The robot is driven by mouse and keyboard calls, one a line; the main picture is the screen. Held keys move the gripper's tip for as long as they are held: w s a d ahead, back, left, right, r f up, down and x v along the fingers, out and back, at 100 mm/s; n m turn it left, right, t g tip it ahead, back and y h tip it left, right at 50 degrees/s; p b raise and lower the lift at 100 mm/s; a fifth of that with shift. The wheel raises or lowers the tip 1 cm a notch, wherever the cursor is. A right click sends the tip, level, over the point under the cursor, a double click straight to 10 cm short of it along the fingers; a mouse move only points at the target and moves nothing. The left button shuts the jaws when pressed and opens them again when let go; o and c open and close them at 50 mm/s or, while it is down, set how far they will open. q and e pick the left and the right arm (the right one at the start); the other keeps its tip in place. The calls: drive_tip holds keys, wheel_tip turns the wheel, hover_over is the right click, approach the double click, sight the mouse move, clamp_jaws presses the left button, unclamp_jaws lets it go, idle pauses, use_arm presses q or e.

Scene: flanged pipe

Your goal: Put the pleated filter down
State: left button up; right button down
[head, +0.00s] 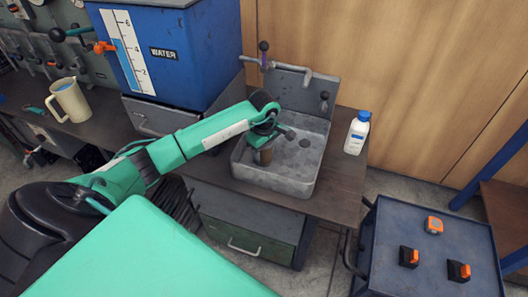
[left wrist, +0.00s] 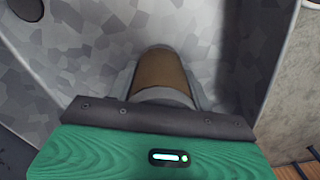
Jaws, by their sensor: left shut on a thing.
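The pleated filter (head: 266,157) is a small brown cylinder with a pale grey end. It is inside the grey metal sink (head: 258,177), near its left side. My left gripper (head: 265,144) is over the sink and shut on the filter, its fingers largely hidden. In the left wrist view the brown side of the filter (left wrist: 163,72) sticks out beyond the dark edge of my left gripper (left wrist: 162,103), with mottled grey sink metal around it. I cannot tell whether the filter touches the sink floor. My right gripper is not in view.
A white bottle with a blue cap (head: 357,133) stands on the bench right of the sink. A tap (head: 283,68) is behind the sink. A blue water tank (head: 185,50) and a beige jug (head: 70,100) are at left. A blue cart (head: 425,230) holds orange-and-black items.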

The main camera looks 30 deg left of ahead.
use_arm(q)
drive_tip(key=shift+f, duration=0.1)
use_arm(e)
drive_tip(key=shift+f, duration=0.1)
use_arm(q)
drive_tip(key=o, duration=1)
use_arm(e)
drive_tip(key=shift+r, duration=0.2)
use_arm(q)
drive_tip(key=shift+r, duration=0.2)
wheel_tip(320, 180, up, 12)
drive_tip(key=shift+f, duration=0.1)
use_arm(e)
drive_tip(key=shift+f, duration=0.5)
